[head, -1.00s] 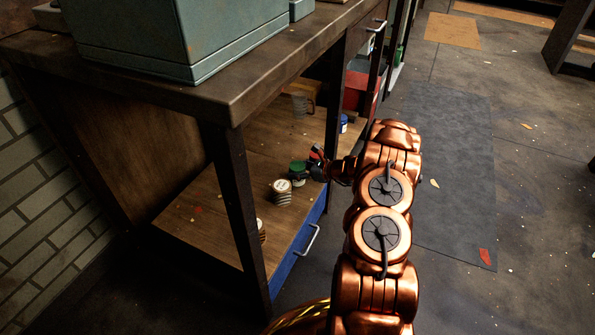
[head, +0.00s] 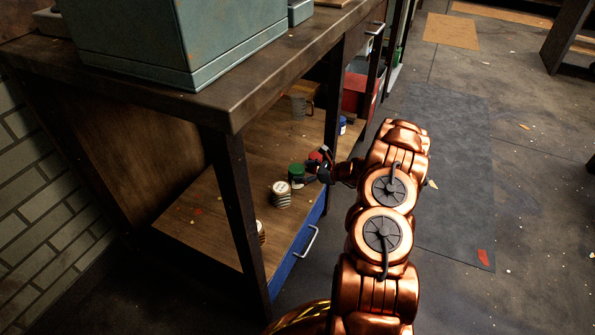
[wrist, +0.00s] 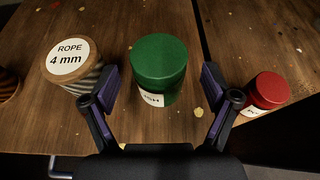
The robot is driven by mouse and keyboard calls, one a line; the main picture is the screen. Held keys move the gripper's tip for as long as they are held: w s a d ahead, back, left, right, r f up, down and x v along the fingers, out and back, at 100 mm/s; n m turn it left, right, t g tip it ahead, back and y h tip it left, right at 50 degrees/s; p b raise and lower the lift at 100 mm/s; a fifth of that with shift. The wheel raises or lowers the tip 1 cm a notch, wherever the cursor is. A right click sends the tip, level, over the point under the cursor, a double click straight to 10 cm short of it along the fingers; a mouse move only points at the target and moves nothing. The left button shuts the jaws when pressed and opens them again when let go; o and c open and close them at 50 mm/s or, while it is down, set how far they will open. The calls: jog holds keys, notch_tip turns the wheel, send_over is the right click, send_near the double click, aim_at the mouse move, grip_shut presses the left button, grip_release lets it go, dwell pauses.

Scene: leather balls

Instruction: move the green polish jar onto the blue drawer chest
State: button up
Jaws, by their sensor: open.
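The green polish jar (head: 296,171) stands upright on the wooden lower surface under the bench. In the wrist view the jar (wrist: 159,62) has a green lid and a white label, partly readable. My gripper (wrist: 160,78) is open, with one finger on either side of the jar's near part; I cannot tell whether they touch it. In the head view my gripper (head: 312,167) is just right of the jar and partly hidden by my wrist. A blue drawer front (head: 287,268) with a silver handle shows below the wooden surface's front edge; the chest's full extent is hidden.
A rope spool marked 4 mm (wrist: 73,62) stands left of the jar, and a red-lidded jar (wrist: 268,91) stands right. A bench leg (head: 240,210) rises at the surface's front corner. A grey mug (head: 299,104) stands farther back. Wooden surface behind the jar is partly clear.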

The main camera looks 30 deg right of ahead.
jog(key=p+v, duration=0.2)
jog(key=v, duration=0.7)
dwell(0.4)
